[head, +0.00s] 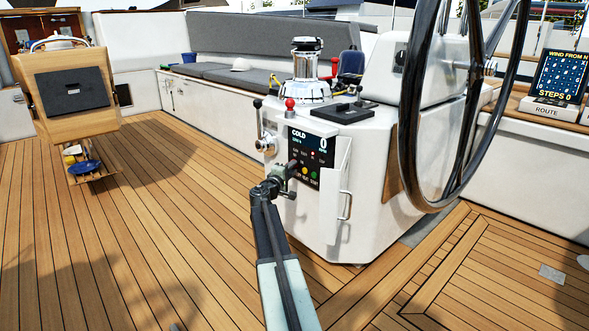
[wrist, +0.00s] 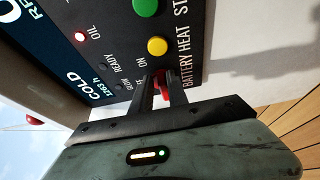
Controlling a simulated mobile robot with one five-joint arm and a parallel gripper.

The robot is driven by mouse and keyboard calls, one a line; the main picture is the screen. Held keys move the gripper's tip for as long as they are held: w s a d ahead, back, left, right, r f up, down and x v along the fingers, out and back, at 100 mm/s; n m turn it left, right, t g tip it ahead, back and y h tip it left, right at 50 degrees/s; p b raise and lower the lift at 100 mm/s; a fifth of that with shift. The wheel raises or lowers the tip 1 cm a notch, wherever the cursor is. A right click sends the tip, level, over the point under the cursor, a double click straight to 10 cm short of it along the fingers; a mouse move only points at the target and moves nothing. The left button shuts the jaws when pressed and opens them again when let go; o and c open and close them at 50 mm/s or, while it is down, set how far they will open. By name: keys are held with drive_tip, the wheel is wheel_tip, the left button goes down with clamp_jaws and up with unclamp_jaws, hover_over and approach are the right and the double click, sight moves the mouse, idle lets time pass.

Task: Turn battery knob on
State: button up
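The battery knob (wrist: 161,86) is a small red knob on the black engine panel (head: 322,150), beside the words BATTERY, ON and OFF in the wrist view. My gripper (wrist: 160,88) reaches the panel with its two dark fingers close together, one on each side of the red knob, and looks shut on it. The fingers hide most of the knob, so I cannot tell its exact angle. In the head view my gripper (head: 290,172) is at the panel's lower left, and the knob is hidden behind it.
A yellow button (wrist: 157,46) and a green button (wrist: 145,6) sit next to the knob. The OIL lamp (wrist: 80,37) glows red, and the display reads COLD. A red-topped lever (head: 290,106) stands above the panel. The steering wheel (head: 408,120) is to the right. Open teak deck (head: 150,240) lies left.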

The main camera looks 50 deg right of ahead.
drive_tip(key=shift+d+f, duration=0.2)
drive_tip(key=shift+a, duration=0.15)
drive_tip(key=v, duration=0.7)
drive_tip(key=shift+s+a, duration=0.2)
drive_tip(key=shift+a, duration=0.05)
drive_tip(key=shift+r, duration=0.15)
